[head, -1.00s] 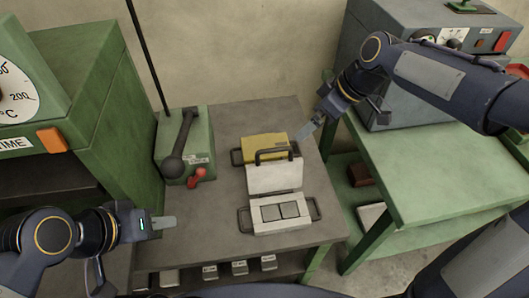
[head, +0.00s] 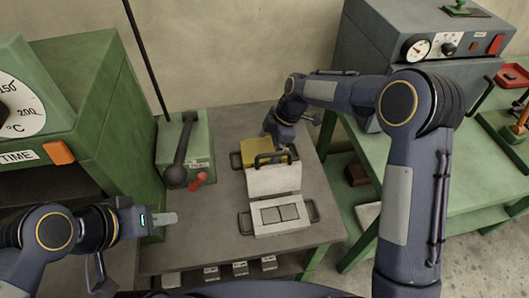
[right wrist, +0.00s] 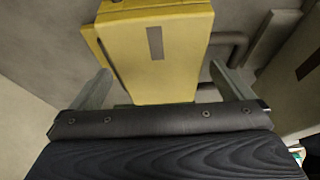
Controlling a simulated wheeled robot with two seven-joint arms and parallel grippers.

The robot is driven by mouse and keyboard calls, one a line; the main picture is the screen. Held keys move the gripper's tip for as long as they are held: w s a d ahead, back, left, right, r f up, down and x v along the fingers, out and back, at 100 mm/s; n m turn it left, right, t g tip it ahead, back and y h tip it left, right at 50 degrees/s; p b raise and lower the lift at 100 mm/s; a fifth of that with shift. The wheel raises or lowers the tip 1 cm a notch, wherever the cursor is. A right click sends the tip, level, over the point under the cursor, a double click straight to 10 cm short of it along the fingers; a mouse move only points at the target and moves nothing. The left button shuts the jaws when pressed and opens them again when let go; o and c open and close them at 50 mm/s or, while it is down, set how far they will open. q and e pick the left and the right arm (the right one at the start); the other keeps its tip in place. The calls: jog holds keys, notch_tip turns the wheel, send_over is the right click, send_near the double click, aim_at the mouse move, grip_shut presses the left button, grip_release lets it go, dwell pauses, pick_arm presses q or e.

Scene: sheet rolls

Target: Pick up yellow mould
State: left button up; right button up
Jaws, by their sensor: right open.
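The yellow mould (head: 250,150) lies at the back of the grey table, behind an open pale mould (head: 280,214) with dark handles and two square plates. My right gripper (head: 283,147) points down at the yellow mould's right part and partly hides it. In the right wrist view, the yellow mould (right wrist: 158,45) shows between the two spread fingers of my right gripper (right wrist: 160,72), with a gap on each side. No grip on it shows. My left gripper (head: 165,218) is over the table's left side, away from the moulds; its jaws show edge-on.
A green lever box (head: 199,149) with a red handle stands left of the yellow mould, and a large green machine (head: 110,130) further left. A green bench (head: 455,190) is on the right. Several small metal blocks (head: 240,268) lie below the front edge.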

jog(key=shift+x, duration=0.8)
jog(key=shift+c, duration=0.4)
jog(key=c, duration=1.7)
jog(key=shift+w+a+r, duration=0.1)
jog(key=shift+w+r, duration=0.05)
jog(key=shift+r, duration=0.05)
jog(key=shift+c, duration=0.9)
